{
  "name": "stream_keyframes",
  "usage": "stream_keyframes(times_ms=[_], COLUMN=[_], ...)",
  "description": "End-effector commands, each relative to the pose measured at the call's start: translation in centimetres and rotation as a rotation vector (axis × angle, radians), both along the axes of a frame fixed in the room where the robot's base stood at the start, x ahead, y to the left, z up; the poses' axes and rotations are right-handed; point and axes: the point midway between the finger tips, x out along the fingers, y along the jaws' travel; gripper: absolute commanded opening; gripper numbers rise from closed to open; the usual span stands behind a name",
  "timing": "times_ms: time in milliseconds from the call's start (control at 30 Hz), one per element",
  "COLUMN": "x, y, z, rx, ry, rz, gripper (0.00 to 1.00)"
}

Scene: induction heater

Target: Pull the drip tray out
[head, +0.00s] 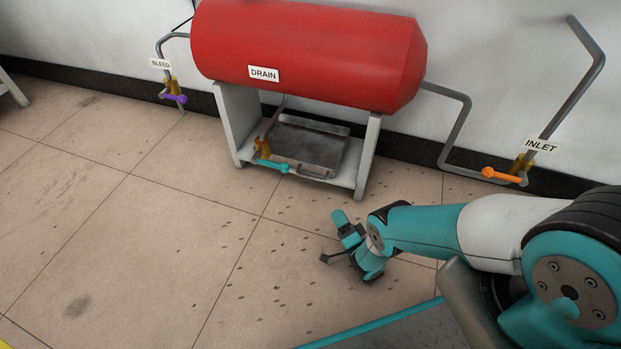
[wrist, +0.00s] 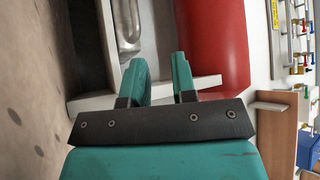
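The drip tray (head: 322,144) is a shallow grey metal tray on the low shelf of the white stand, under the red tank. Its bar handle (head: 312,173) faces the front edge of the shelf. My gripper (head: 331,237) is over the floor in front of the stand, apart from the tray. In the wrist view my gripper (wrist: 160,75) is open, with a clear gap between its teal fingers and nothing in it. A rounded grey metal part (wrist: 129,28) shows beyond the fingers; I cannot tell which part of the tray it is.
The red tank (head: 300,50) overhangs the tray. The drain valve's teal lever (head: 272,166) sits at the tray's front left. The stand's white legs (head: 367,155) flank the shelf. An orange inlet lever (head: 500,176) is at right. The floor in front is clear.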

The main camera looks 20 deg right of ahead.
Motion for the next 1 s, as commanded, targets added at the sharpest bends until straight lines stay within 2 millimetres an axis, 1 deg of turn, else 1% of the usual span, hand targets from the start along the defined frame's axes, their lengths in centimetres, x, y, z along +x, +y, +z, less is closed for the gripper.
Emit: stream_keyframes(times_ms=[167,400,700,833,867,900,1000], x=[2.5,6.1,9.2,11.0,11.4,12.1,13.6], y=[0.1,1.0,2.0,2.6,2.7,2.9,3.3], z=[-0.5,-0.7,-0.7,-0.7,-0.6,0.0,0.8], rx=[0.001,0.0,0.0,0.001,0.001,0.002,0.001], ry=[-0.004,-0.004,-0.003,-0.004,-0.004,-0.006,-0.005], rz=[-0.008,-0.009,-0.007,-0.005,-0.005,-0.005,-0.005], gripper=[0.25,0.25,0.25,0.25,0.25,0.25,0.25])
